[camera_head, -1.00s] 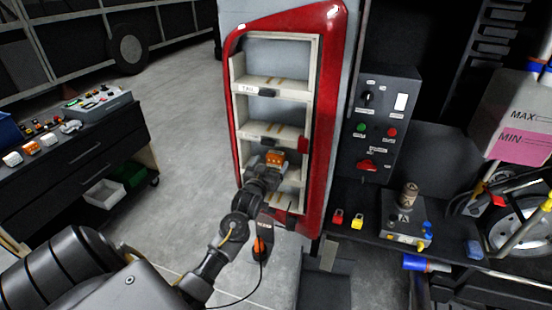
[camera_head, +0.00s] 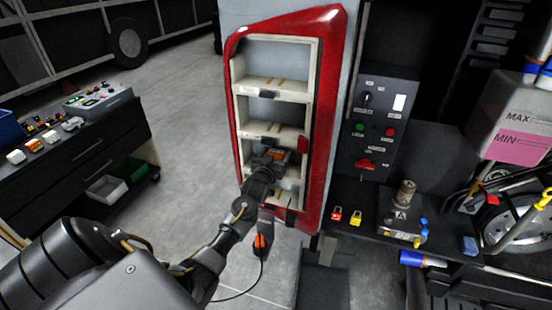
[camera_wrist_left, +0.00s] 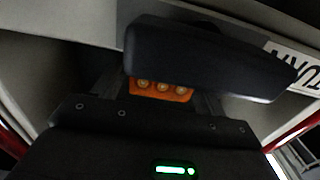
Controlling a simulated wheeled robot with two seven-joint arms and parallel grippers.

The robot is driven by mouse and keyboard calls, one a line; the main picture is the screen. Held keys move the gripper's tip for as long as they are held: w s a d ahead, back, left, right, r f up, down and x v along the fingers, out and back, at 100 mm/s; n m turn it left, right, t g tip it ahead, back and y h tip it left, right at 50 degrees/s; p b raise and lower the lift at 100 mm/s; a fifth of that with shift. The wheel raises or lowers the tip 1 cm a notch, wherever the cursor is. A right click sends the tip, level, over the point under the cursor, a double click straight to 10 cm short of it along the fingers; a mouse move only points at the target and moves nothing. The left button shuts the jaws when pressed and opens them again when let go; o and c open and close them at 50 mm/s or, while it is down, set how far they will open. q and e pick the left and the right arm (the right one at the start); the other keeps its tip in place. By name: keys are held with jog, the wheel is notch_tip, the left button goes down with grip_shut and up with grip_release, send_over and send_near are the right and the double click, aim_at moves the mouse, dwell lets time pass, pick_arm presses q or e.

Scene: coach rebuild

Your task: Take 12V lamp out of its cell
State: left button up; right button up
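Contact between fingers and lamp cannot be made out. My right gripper is not in view.
The rack has several cells with pale lips; a partly seen label (camera_wrist_left: 290,62) is close to the left gripper. A dark bench (camera_head: 85,150) stands at left. A control box (camera_head: 378,125) and shelf items are right of the rack.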

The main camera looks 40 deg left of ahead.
pick_arm(q)
jog(key=c, duration=0.7)
jog(key=shift+c, duration=0.5)
jog(key=shift+r, duration=0.1)
